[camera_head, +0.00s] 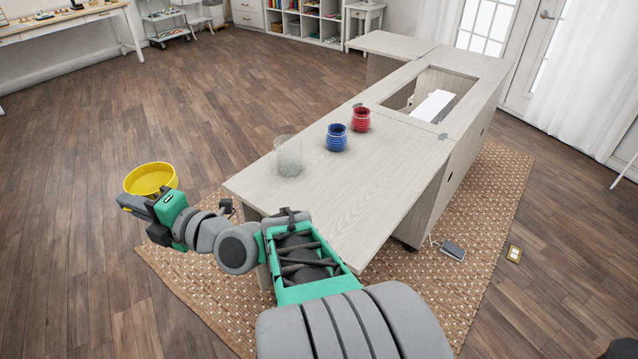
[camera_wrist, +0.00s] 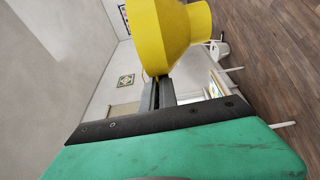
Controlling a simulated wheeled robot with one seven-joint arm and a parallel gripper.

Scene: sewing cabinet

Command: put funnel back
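The yellow funnel (camera_head: 150,179) is held out in the air over the wooden floor, left of the cabinet's near end, with its wide mouth facing up in the head view. My gripper (camera_head: 133,203) is just below it and looks shut on it. In the wrist view the fingers (camera_wrist: 157,92) are close together at the edge of the funnel (camera_wrist: 160,38), whose wide body and narrower end fill the top. The exact contact at the fingertips is partly hidden.
The pale wood sewing cabinet (camera_head: 370,195) bears a clear glass container (camera_head: 289,157), a blue jar (camera_head: 336,138) and a red jar (camera_head: 361,120) along its left edge. Its right front top is bare. A rectangular opening with a white machine (camera_head: 433,105) lies farther back. A woven rug (camera_head: 505,190) lies beneath.

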